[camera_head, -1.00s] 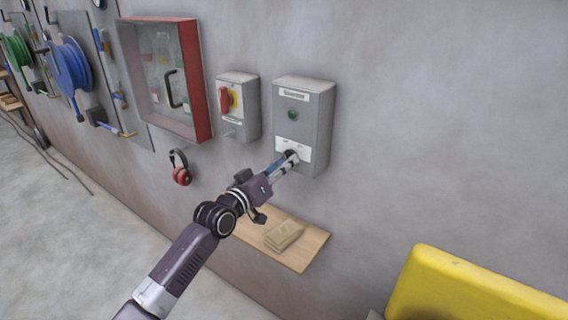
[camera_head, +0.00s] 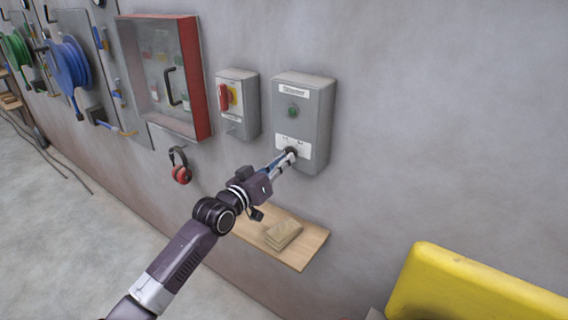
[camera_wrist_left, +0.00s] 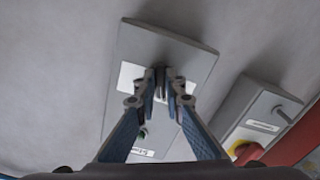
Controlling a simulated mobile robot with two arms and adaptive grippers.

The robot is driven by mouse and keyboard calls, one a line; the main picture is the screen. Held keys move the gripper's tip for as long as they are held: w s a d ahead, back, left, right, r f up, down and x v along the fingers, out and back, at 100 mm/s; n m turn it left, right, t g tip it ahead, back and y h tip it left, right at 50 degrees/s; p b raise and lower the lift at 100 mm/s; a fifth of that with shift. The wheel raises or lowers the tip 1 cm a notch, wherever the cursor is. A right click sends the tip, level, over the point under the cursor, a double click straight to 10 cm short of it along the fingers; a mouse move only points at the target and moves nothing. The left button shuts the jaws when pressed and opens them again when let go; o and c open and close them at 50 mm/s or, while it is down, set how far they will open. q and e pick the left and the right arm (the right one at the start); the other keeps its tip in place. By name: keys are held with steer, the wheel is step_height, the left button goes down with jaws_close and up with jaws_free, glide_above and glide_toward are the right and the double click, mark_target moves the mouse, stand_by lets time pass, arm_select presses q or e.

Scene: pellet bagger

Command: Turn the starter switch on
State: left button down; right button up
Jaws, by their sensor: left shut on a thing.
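The grey starter box (camera_head: 315,110) is on the wall right of centre in the head view, with a label at its top, a green lamp (camera_head: 292,111) and a white plate below. The dark starter switch knob (camera_head: 290,152) sits on that plate. My left gripper (camera_head: 287,157) is shut on the knob, and its fingers partly hide it. In the left wrist view the starter box (camera_wrist_left: 190,62) is upside down, with the fingertips (camera_wrist_left: 161,83) on both sides of the dark knob (camera_wrist_left: 162,74). The knob's exact angle cannot be told. My right gripper is not in view.
A grey box with a red and yellow rotary switch (camera_head: 226,97) is just left of the starter box. A red-framed glass cabinet (camera_head: 195,80) and red earmuffs (camera_head: 180,168) are further left. A wooden shelf (camera_head: 301,255) with folded cloth-like items is below. A yellow object (camera_head: 470,290) stands at lower right.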

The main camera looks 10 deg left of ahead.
arm_select(q)
steer(key=m+b, duration=0.2)
steer(key=m, duration=0.8)
steer(key=shift+a, duration=0.2)
stand_by(0.5)
steer(key=c, duration=2)
jaws_free()
steer(key=v, duration=1.2)
